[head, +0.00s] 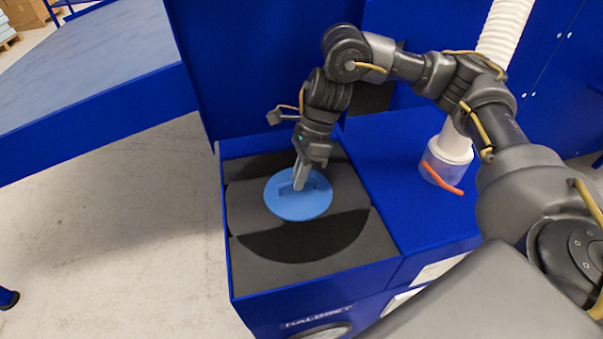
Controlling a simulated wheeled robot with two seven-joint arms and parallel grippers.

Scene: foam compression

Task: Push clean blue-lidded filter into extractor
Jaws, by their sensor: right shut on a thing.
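The blue lid (312,204) of the filter shows as a round disc in the middle of the dark grey foam top of the blue extractor (232,262). The filter body below the lid is hidden, so I cannot tell how deep it sits. My right gripper (300,181) points down from above and is shut on the raised handle of the lid. My left gripper is not in view.
A white hose (502,30) with a clear collar and an orange lever (441,180) stands on the blue surface to the right. A blue table with a grey top (85,55) is at the upper left. Bare floor (110,230) lies left of the extractor.

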